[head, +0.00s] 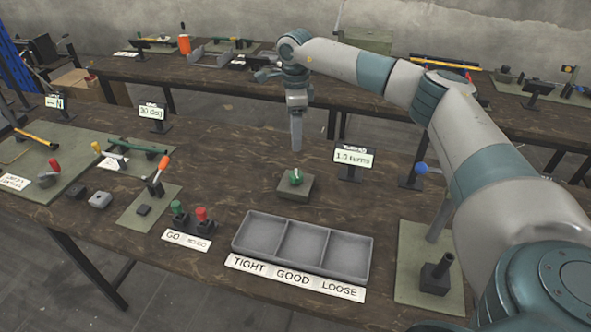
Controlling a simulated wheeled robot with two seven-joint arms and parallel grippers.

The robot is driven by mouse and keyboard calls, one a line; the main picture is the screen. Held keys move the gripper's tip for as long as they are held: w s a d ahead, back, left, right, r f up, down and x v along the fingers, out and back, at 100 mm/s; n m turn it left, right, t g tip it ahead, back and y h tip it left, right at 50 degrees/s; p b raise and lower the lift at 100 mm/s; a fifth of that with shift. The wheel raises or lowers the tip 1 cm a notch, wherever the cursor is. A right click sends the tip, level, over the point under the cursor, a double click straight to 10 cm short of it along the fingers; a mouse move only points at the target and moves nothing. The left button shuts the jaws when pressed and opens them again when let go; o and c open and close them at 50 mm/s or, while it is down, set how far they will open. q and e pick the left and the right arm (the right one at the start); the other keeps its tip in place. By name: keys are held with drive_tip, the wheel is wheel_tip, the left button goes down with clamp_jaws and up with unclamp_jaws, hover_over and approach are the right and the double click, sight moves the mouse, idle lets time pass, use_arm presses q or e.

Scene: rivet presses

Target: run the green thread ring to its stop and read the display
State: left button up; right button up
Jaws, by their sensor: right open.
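The green thread ring (296,177) sits on a small olive block (295,188) near the middle of the table. The display (355,157) stands just behind it and to the right on a dark post. It seems to read "1.0 turns" under a small heading. My right gripper (297,147) points down above and slightly behind the ring, apart from it. Its jaws are open, and no object shows between them. My left gripper is out of view.
A grey three-part tray (302,247) labelled TIGHT, GOOD and LOOSE stands at the front. Green and red GO/NO-GO gauges (190,215) stand left of it. A blue-knobbed device (420,170) is at the right. Bare tabletop surrounds the ring's block.

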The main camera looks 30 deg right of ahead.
sight(296, 174)
wheel_tip(296, 174, down, 15)
drive_tip(key=p, duration=0.4)
drive_tip(key=shift+r+p, duration=0.2)
drive_tip(key=shift+p, duration=0.2)
drive_tip(key=c, duration=1.1)
